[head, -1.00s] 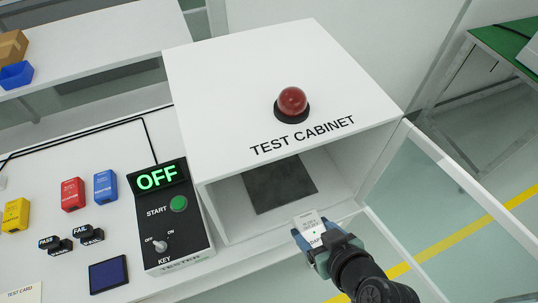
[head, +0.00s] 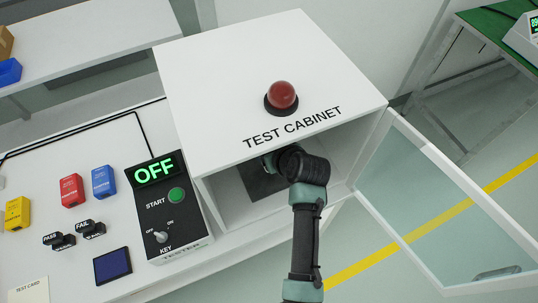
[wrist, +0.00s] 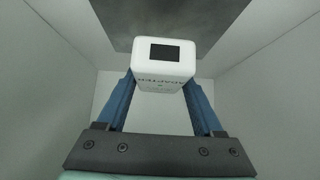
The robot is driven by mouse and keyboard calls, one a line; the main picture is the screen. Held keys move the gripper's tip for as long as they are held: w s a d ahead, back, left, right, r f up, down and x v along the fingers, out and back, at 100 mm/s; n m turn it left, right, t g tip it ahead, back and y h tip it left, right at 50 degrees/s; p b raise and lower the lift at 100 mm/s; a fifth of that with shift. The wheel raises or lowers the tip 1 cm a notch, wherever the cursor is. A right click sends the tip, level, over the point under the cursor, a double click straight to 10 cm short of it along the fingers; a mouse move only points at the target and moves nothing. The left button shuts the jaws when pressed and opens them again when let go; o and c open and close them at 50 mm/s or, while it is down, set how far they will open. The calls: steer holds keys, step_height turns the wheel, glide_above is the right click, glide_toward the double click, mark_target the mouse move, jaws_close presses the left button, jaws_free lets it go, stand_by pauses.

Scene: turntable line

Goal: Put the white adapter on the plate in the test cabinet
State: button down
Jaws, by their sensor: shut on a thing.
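The white adapter (wrist: 164,69) shows in the wrist view, with a dark window on its end and grey lettering on its side. My gripper (wrist: 162,82) is shut on it, a blue finger on each side. In the head view the wrist of my arm reaches through the open front of the test cabinet (head: 240,95), and my arm hides the adapter there. The dark plate (head: 258,181) lies on the cabinet floor, partly hidden by my arm. In the wrist view the plate (wrist: 235,22) shows beyond the adapter; I cannot tell whether they touch.
The glass door (head: 425,205) stands open at the right. The cabinet walls are close on both sides of my gripper. The tester box (head: 173,215) reads OFF, left of the cabinet. Red, blue and yellow adapters (head: 72,190) stand on the table farther left.

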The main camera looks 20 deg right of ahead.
step_height(320, 180, down, 4)
steer(key=shift+r, duration=0.1)
steer(key=shift+w+f, duration=0.25)
steer(key=shift+f, duration=0.2)
steer(key=shift+f, duration=0.1)
steer(key=shift+c, duration=0.2)
jaws_free()
